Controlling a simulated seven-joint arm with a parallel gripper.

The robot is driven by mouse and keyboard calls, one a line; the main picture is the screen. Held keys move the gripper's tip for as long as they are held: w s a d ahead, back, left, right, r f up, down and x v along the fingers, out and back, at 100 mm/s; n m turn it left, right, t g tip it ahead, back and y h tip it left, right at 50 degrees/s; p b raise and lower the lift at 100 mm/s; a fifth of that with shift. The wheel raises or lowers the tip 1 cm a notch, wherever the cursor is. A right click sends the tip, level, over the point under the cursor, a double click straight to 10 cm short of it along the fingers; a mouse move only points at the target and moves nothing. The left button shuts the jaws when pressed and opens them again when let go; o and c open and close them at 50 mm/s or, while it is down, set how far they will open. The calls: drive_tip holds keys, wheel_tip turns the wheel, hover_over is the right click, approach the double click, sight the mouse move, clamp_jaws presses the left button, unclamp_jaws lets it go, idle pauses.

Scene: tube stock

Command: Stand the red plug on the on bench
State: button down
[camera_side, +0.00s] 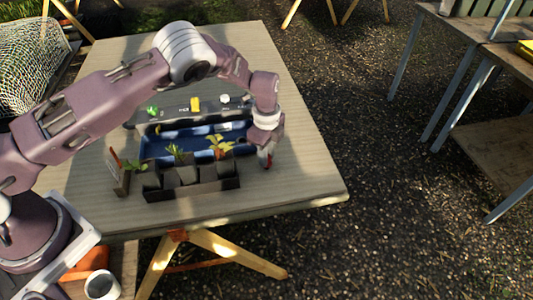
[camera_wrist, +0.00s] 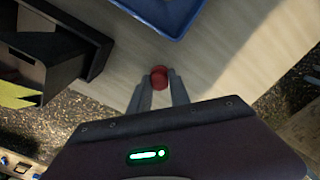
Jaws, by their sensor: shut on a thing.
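The red plug (camera_wrist: 159,76) is small and round-topped in the wrist view, between the tips of my gripper (camera_wrist: 159,86). In the side view the red plug (camera_side: 267,160) shows as a small red spot under my gripper (camera_side: 266,150). My gripper is shut on it. It is over the right part of the pale wooden bench (camera_side: 307,178). I cannot tell whether the plug's lower end touches the bench top.
Left of my gripper stand a dark tray (camera_side: 190,190) of potted seedlings and a blue tray (camera_side: 150,150). A grey rack (camera_side: 175,106) with coloured pieces is behind. The bench's right edge is near; its right front corner is bare.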

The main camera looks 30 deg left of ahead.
drive_tip(key=shift+f, duration=0.2)
drive_tip(key=c, duration=1.1)
unclamp_jaws()
drive_tip(key=shift+c, duration=0.2)
wheel_tip(320, 180, up, 7)
drive_tip(key=shift+r, duration=0.1)
